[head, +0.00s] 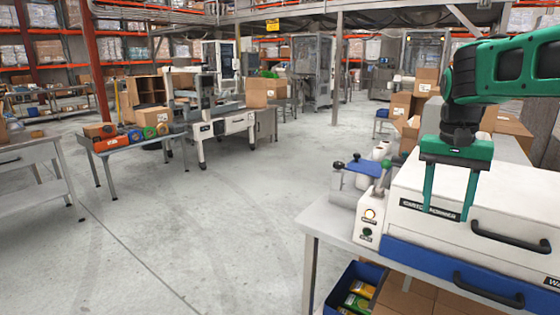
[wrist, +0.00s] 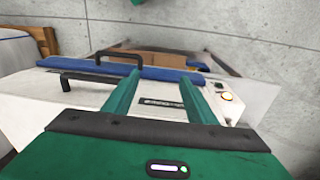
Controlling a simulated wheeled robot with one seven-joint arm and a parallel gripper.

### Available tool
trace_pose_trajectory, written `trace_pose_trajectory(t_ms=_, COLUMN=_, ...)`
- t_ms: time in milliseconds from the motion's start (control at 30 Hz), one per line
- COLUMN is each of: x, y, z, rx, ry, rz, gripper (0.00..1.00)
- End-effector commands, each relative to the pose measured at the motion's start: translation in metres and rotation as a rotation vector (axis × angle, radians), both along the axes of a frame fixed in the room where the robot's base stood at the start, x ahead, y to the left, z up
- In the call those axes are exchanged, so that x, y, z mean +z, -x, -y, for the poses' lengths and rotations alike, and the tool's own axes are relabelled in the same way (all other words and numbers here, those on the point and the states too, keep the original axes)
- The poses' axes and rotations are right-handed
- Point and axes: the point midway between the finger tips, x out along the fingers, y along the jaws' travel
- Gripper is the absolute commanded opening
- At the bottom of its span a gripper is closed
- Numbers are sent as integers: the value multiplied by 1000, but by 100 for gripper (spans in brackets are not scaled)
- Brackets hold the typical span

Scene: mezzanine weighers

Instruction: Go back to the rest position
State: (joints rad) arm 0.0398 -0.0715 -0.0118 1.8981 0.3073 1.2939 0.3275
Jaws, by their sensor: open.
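My green gripper (head: 449,205) is at the right of the head view, with its two fingers pointing down and apart. Nothing is between them. It hangs in front of or above the white machine (head: 510,200) with black handles; I cannot tell the exact gap. In the wrist view my gripper's fingers (wrist: 160,95) reach toward the same white machine (wrist: 110,108), and its blue edge and handles show beyond them.
The machine stands on a grey table (head: 335,225) with a control panel (head: 369,222) at its left end. A blue bin (head: 340,290) with packets is below. Another table (head: 130,140) holds tape rolls at left. Open concrete floor (head: 220,220) lies between.

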Motion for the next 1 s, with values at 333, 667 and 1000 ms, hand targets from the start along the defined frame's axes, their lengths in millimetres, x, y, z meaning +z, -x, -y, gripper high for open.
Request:
trace_pose_trajectory(t_ms=333, x=-84, y=178, z=56, rx=69, ry=-44, rz=-12, gripper=51)
trace_pose_trajectory(t_ms=667, x=-133, y=247, z=45, rx=119, ry=-93, rz=0, gripper=51)
trace_pose_trajectory(t_ms=1000, x=-133, y=248, z=45, rx=119, ry=-94, rz=-1, gripper=51)
